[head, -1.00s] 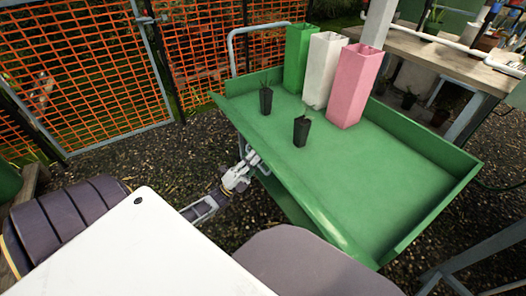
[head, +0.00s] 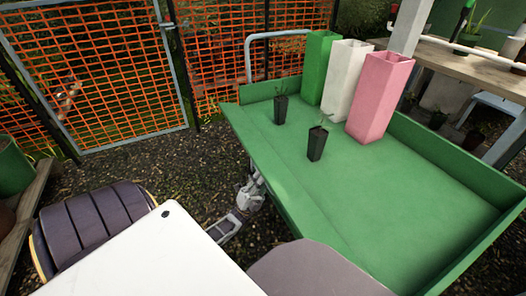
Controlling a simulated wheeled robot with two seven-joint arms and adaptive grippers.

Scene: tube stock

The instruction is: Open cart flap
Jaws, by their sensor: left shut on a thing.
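The green cart (head: 420,215) has upright walls at its back and right. Along its near left side, the cart flap (head: 262,160) shows as a green strip leaning outward, with a crease between it and the cart's floor. My left gripper (head: 257,180) is at the outer edge of this flap, partly hidden beneath it, and is shut on it. The exact hold of the fingertips is hidden. My right gripper is not in view.
Green (head: 318,66), white (head: 344,80) and pink (head: 379,98) square tubes stand on the cart, with two small black plant pots (head: 280,109) (head: 317,143). An orange mesh fence (head: 95,75) stands behind. A wooden bench (head: 475,75) is at the back right.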

